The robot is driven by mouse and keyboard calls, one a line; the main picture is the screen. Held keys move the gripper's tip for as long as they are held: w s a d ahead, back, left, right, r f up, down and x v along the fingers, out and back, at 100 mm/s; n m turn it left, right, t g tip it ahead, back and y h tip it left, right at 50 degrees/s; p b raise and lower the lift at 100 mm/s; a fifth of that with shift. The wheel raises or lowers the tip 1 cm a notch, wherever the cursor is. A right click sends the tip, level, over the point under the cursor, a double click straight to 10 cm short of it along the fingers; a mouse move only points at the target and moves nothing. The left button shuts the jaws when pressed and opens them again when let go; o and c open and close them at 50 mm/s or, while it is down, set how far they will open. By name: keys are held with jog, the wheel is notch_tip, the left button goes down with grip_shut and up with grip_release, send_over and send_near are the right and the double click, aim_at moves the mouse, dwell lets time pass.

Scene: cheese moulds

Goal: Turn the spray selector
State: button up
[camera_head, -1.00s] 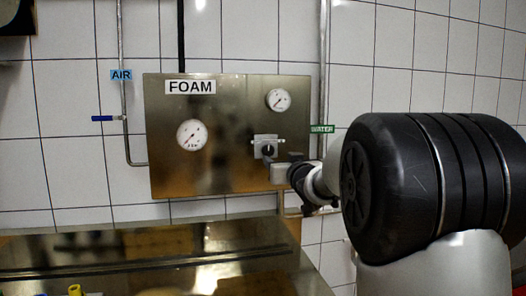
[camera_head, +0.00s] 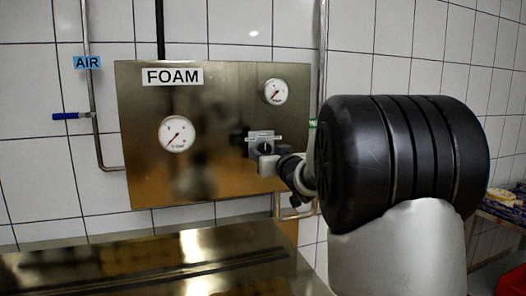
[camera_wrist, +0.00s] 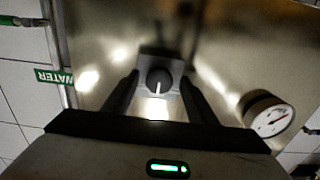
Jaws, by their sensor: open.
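The spray selector is a dark round knob with a white pointer line on a small grey plate. In the wrist view the knob (camera_wrist: 159,79) sits between my two dark finger tips, with a gap on each side, and its pointer line points down in the picture. In the head view the selector plate (camera_head: 263,136) is on the steel FOAM panel (camera_head: 225,100), and its lower part is partly hidden by my gripper (camera_head: 269,160). My gripper is open and empty, pointing at the panel. I cannot tell how far the finger tips are from the plate.
Two gauges are on the panel, one at left (camera_head: 176,134) and one at upper right (camera_head: 276,92). A pipe with a blue lever (camera_head: 72,116) runs left of the panel under an AIR label (camera_head: 87,62). A steel surface (camera_head: 150,265) lies below.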

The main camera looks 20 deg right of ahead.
jog(key=c, duration=1.1)
jog(key=shift+o, duration=0.2)
jog(key=shift+b, duration=0.3)
jog(key=shift+f+n+b, duration=0.15)
jog(key=shift+n+b, duration=0.55)
jog(key=shift+n, duration=0.4)
jog(key=shift+d+n+b, duration=0.1)
jog(key=shift+n+b, duration=0.75)
jog(key=shift+n, duration=0.35)
jog(key=shift+r+n+b, duration=0.2)
jog(key=shift+n+b, duration=0.85)
jog(key=shift+n, duration=1.05)
